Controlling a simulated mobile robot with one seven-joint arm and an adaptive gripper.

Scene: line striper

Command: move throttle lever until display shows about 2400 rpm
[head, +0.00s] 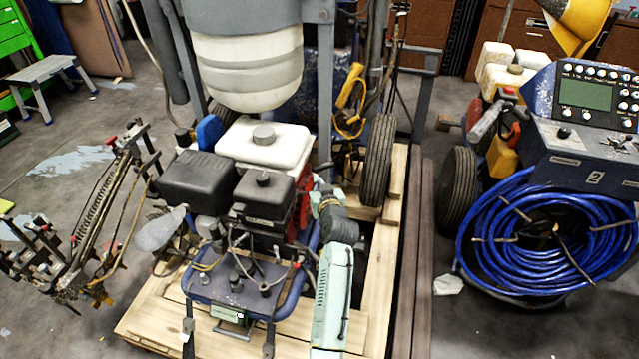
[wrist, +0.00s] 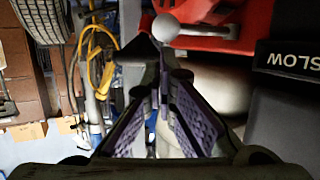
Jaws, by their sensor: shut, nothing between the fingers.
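The throttle lever shows in the wrist view as a thin stem with a pale round knob (wrist: 166,27), just beyond my gripper's fingertips. My gripper (wrist: 163,85) is shut and empty, its purple-padded fingers pointing toward the stem; I cannot tell whether they touch it. A black panel with the word SLOW (wrist: 292,58) is at the right. In the head view, my arm reaches up along the right side of the engine (head: 265,200), and the lever cannot be made out. A grey-green display (head: 585,95) on the blue machine at right shows no readable number.
The engine's white tank (head: 262,145) and black covers stand close to my arm. A wooden pallet (head: 380,290) lies under the striper. A blue hose coil (head: 550,235) hangs on the machine at right. A yellow cable (wrist: 97,65) hangs at left in the wrist view.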

